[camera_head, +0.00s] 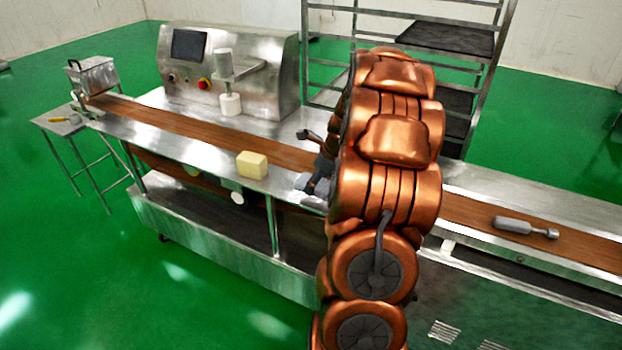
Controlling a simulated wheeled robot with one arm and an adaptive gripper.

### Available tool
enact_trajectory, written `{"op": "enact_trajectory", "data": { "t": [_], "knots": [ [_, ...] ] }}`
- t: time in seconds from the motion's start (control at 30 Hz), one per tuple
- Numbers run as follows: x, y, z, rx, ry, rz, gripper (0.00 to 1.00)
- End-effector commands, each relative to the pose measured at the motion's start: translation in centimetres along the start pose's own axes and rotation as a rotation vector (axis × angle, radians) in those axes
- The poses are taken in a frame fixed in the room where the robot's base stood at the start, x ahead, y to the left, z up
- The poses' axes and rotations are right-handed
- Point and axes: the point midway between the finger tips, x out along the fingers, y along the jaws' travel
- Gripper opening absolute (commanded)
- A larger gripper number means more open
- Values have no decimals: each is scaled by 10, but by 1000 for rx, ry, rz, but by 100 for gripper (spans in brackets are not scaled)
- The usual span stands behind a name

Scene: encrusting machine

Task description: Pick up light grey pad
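My gripper (306,162) is at the left side of my copper-coloured arm, over the front part of the conveyor line. Its dark fingers stand apart, one higher and one lower, so it looks open. A small light grey piece, perhaps the light grey pad (302,180), shows at the lower finger on the metal front ledge. It is partly hidden by the finger, and I cannot tell whether they touch. My arm hides what lies to the right of the gripper.
A pale yellow block (252,165) sits on the ledge left of my gripper. A grey cylindrical tool (525,227) lies on the brown belt (180,122) at right. The control box (228,70) and a tray rack (450,35) stand behind. The green floor in front is clear.

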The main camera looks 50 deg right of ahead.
Motion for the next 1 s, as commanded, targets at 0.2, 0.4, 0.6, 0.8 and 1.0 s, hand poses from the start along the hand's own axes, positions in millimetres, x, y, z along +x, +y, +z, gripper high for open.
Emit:
{"op": "enact_trajectory", "data": {
  "t": [0.2,0.4,0.6,0.8,1.0],
  "knots": [
    [-17,21,-32,4,-2,-3,38],
    [-33,41,-60,3,-2,-3,38],
    [-44,56,-81,2,-1,-1,38],
    [-49,62,-90,2,-1,0,38],
    [-50,64,-92,0,-1,0,38]
  ]
}}
